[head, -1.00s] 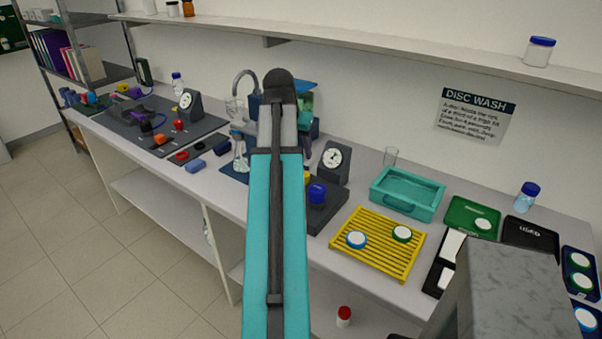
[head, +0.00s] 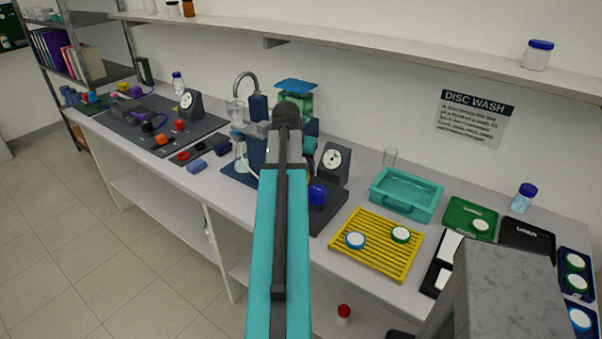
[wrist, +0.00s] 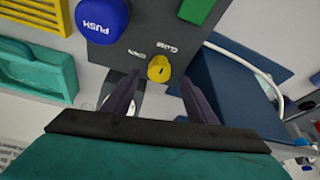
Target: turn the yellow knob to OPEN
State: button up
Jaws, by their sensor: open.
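The yellow knob (wrist: 158,69) sits on a dark grey panel (wrist: 140,52) in the wrist view. Two white words, seemingly OPEN and CLOSE, are printed beside it and appear upside down. The knob carries a small dark mark, too small to read its setting surely. My gripper (wrist: 159,84) is open, with one dark finger on each side of the knob in the picture. I see no contact, and the remaining distance is hard to tell. In the head view my arm hides the gripper and nearly all of the knob.
A blue PUSH button (wrist: 102,20) and a green block (wrist: 196,10) share the panel. A dark blue unit (wrist: 235,85) stands right of it. In the head view, a gauge (head: 333,163), yellow rack (head: 376,258) and teal tray (head: 405,211) stand close by.

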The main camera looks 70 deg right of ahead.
jog(key=shift+p+x, duration=0.4)
jog(key=shift+x, duration=1.55)
jog(key=c, duration=1)
jog(key=shift+s+a, duration=0.1)
jog(key=shift+a, duration=0.35)
jog(key=shift+c, duration=0.3)
jog(key=shift+d, duration=0.35)
